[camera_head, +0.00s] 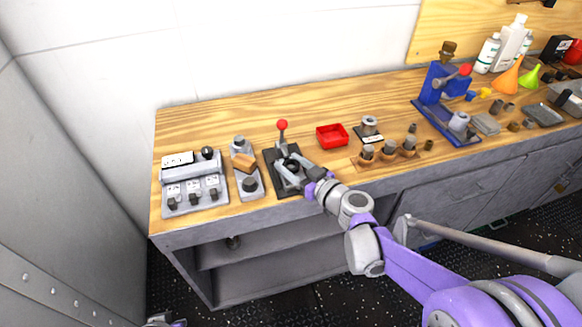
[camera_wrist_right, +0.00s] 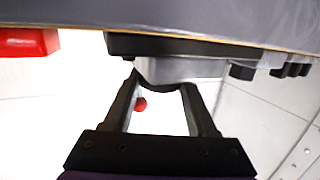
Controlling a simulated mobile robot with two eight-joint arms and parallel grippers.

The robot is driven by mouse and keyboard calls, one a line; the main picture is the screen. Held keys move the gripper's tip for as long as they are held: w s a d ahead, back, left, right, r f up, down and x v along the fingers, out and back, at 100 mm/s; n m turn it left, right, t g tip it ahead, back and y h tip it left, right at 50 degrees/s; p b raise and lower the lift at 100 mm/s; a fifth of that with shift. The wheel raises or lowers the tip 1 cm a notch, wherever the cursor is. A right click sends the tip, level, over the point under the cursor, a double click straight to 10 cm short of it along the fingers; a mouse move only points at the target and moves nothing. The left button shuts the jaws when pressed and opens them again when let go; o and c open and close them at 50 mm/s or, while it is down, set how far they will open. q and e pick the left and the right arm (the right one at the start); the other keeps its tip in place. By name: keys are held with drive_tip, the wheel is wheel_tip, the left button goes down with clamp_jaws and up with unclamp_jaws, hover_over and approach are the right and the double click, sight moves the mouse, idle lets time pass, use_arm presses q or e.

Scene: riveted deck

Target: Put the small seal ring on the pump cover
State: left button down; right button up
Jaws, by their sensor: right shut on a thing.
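My right gripper (camera_head: 288,165) reaches over a black base plate (camera_head: 269,160) with a grey part and a red-knobbed lever (camera_head: 282,125). In the right wrist view, the fingers (camera_wrist_right: 160,86) are apart, with a thin dark curved edge (camera_wrist_right: 163,88) between their tips. This looks like the small seal ring held in the jaws. Behind it is a pale grey part (camera_wrist_right: 180,70) under the black plate, perhaps the pump cover; I cannot tell whether the ring touches it. A grey and purple piece of my left gripper (camera_head: 165,320) shows at the bottom edge, its fingertips unclear.
Left of the plate are a grey unit with an orange-brown block (camera_head: 245,162) and a grey switch panel (camera_head: 193,182). To the right are a red tray (camera_head: 332,135), a wooden holder with grey parts (camera_head: 371,163) and a blue press (camera_head: 432,88). Some bare bench lies behind.

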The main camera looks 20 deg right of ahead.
drive_tip(key=shift+f, duration=0.3)
drive_tip(key=o, duration=1.3)
drive_tip(key=shift+r, duration=0.2)
drive_tip(key=p+v, duration=0.1)
drive_tip(key=v, duration=1)
drive_tip(key=s+a+f+m+g, duration=0.1)
drive_tip(key=s+a+f+g, duration=0.55)
drive_tip(key=s, duration=0.25)
drive_tip(key=s+d+f+m+g+h, duration=0.1)
drive_tip(key=s+h, duration=0.1)
drive_tip(key=s, duration=0.1)
drive_tip(key=s+d+f+m+g+h, duration=0.1)
drive_tip(key=s+d+h, duration=0.1)
drive_tip(key=s, duration=0.2)
drive_tip(key=s+d+f+m+g+h, duration=0.1)
drive_tip(key=s+d+m+h, duration=0.1)
drive_tip(key=s, duration=0.1)
drive_tip(key=shift+s+f+g+h, duration=0.25)
drive_tip(key=shift+s+f+h, duration=0.05)
drive_tip(key=shift+s, duration=0.05)
